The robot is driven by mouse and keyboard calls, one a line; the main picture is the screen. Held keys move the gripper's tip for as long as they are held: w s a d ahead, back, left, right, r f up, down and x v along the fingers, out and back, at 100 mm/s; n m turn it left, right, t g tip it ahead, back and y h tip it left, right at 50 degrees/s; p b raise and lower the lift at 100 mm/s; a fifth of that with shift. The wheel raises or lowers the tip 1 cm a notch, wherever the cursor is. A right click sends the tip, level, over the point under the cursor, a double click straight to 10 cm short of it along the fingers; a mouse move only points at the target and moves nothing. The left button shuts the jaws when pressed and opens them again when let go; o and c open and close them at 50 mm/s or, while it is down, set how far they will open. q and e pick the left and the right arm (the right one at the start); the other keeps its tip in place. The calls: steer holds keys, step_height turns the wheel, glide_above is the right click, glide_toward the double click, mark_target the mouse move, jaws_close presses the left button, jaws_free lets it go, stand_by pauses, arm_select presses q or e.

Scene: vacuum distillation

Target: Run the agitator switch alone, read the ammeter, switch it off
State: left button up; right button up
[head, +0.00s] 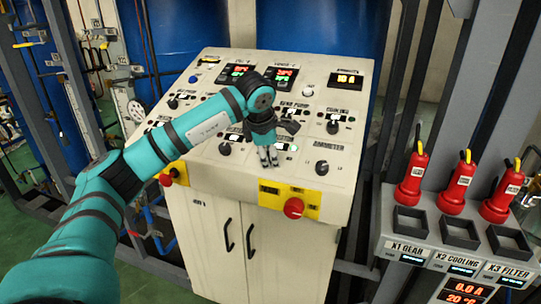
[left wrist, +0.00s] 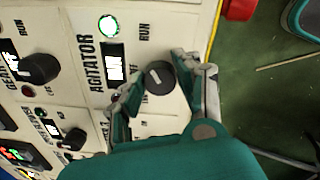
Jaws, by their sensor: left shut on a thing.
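The agitator switch (left wrist: 160,77) is a round black knob beside the AGITATOR label in the left wrist view. A green lamp (left wrist: 108,27) glows at the RUN end of that label. My left gripper (head: 268,157) reaches down to the sloped cream panel (head: 210,178) in the head view, hiding the switch there. In the left wrist view my left gripper (left wrist: 158,82) has a finger on each side of the knob and is shut on it. My right gripper is out of view.
The knob by the AMMETER label (head: 321,168) stands to the right of my gripper. Red emergency buttons (head: 294,208) are on the front edge. Red-handled plugs (head: 457,184) stand above a side box whose display (head: 466,288) reads 0.0 A and 20 °C.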

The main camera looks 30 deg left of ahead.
arm_select(q)
steer(key=shift+m, duration=0.3)
steer(key=o, duration=1.1)
steer(key=shift+o, duration=0.2)
steer(key=shift+s+r, duration=0.1)
steer(key=shift+r, duration=0.15)
steer(key=v, duration=1.1)
steer(key=shift+s+r, duration=0.15)
steer(key=shift+r, duration=0.05)
steer(key=shift+d, duration=0.1)
